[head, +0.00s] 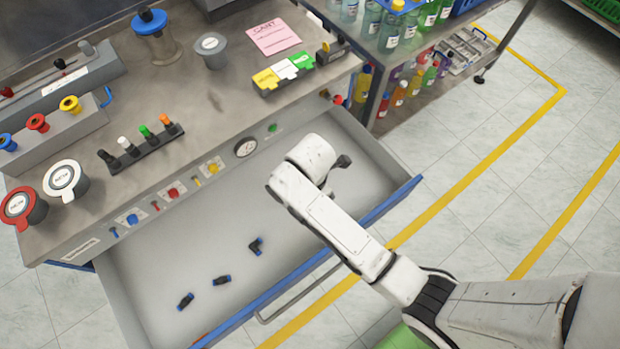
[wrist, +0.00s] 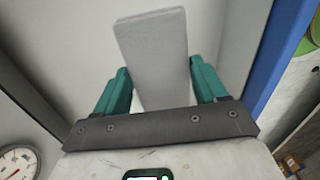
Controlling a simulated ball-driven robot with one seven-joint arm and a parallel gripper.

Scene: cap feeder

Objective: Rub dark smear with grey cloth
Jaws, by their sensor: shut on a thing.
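In the wrist view my gripper (wrist: 160,80) has two teal fingers, shut on a flat, light grey cloth (wrist: 152,45). The cloth looks like a stiff rectangular pad and stands out beyond the fingertips. It is held over the pale inside of an open drawer (head: 200,262); whether it touches the drawer floor I cannot tell. In the head view my arm reaches over the right part of the drawer and hides the cloth and fingers. I see no dark smear in either view; it may be behind the arm or the cloth.
Several small black-and-blue fittings (head: 222,280) lie on the drawer floor at left. The drawer has a blue front rim (head: 290,282). The workbench (head: 200,105) behind holds caps and pots, with a gauge (head: 246,147) on its front. A shelf with bottles (head: 398,92) stands back right.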

